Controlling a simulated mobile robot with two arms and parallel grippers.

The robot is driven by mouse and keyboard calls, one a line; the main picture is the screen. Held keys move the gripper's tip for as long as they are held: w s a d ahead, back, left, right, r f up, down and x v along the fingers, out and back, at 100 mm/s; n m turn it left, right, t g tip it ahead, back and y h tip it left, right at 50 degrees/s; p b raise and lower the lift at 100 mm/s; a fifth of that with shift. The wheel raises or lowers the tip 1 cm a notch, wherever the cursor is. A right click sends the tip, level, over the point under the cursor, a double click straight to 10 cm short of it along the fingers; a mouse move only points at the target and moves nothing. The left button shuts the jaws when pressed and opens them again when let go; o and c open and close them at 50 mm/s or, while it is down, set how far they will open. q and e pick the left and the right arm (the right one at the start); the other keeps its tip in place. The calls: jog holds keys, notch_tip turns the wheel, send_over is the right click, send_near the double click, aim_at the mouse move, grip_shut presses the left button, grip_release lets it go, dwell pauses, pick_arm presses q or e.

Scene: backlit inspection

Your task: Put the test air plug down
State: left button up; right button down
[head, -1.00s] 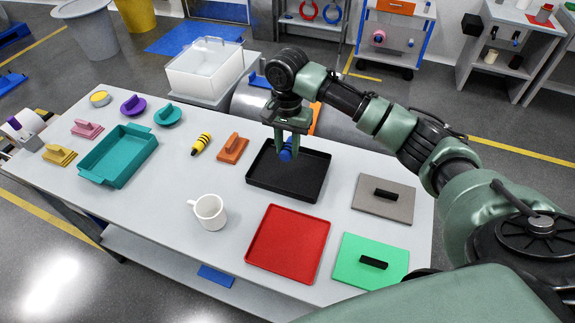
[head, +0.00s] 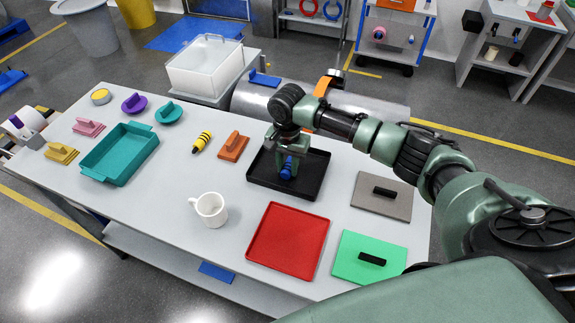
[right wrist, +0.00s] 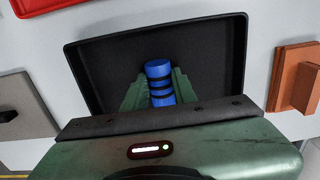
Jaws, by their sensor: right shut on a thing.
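The test air plug is blue with dark bands (head: 287,170). It also shows in the right wrist view (right wrist: 158,80), between the two green fingers. My right gripper (head: 288,167) is shut on the plug and holds it roughly upright over the black tray (head: 262,178). The tray also shows in the right wrist view (right wrist: 100,62). I cannot tell whether the plug's lower end touches the tray floor. My left gripper is not in view.
An orange block with a handle (head: 233,146) and a yellow-black plug (head: 201,141) lie left of the black tray. A red tray (head: 287,240), a white mug (head: 210,209), a grey lidded plate (head: 367,201) and a green one (head: 350,266) stand around it. A teal tray (head: 120,155) is farther left.

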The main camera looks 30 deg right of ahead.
aim_at(287, 167)
jog(key=c, duration=1.1)
grip_release()
notch_tip(287, 167, up, 12)
jog(key=shift+r+b, duration=0.15)
jog(key=shift+b, duration=1)
